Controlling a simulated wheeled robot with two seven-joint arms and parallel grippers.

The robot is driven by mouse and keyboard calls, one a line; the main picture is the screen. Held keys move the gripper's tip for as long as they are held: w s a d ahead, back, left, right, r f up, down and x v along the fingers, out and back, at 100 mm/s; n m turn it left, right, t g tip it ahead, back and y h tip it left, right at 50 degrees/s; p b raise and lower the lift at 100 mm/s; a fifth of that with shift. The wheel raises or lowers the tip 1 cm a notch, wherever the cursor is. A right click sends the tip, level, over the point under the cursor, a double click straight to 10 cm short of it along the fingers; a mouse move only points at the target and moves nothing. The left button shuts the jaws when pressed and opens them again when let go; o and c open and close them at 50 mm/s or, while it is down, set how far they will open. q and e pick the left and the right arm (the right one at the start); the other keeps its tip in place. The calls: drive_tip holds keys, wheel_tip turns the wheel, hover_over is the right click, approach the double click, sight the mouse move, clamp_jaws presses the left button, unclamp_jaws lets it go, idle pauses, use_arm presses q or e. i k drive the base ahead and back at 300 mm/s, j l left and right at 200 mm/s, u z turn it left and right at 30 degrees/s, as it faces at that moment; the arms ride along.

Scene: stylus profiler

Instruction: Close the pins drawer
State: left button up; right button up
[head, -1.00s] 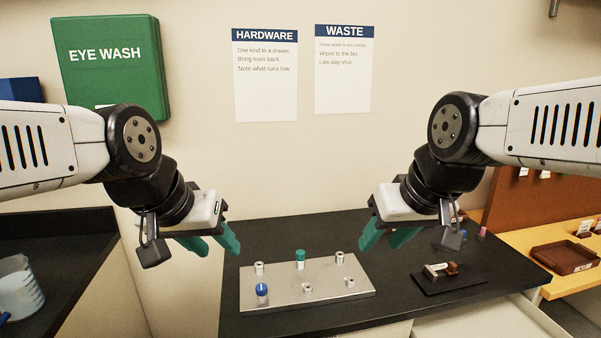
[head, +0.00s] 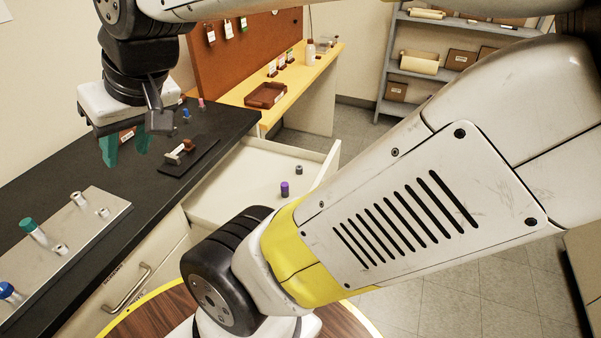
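An open white drawer (head: 238,178) sticks out from under the black counter, right of centre. A purple-topped pin (head: 284,188) and a small grey piece (head: 299,169) are inside it. Its front panel (head: 329,166) is at the far right end of the drawer; no label on it can be read from here. My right gripper (head: 125,150) is above the counter at the left, fingers apart and empty, away from the drawer. My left gripper is not in view.
A metal plate (head: 85,238) with several pins lies on the black counter (head: 165,205). A dark stand (head: 190,157) sits near the counter edge. A shut drawer with a handle (head: 127,288) is at lower left. My own arm covers much of the right side.

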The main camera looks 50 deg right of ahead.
sight(253, 172)
drive_tip(key=z, duration=0.45)
drive_tip(key=k+l+z, duration=0.1)
drive_tip(key=z, duration=0.3)
drive_tip(key=l+z, duration=0.1)
drive_tip(key=z, duration=0.35)
drive_tip(key=k+l+z, duration=0.1)
drive_tip(key=z, duration=0.45)
drive_tip(key=i+j+u, duration=0.2)
drive_tip(key=i+j, duration=0.15)
drive_tip(key=j, duration=0.15)
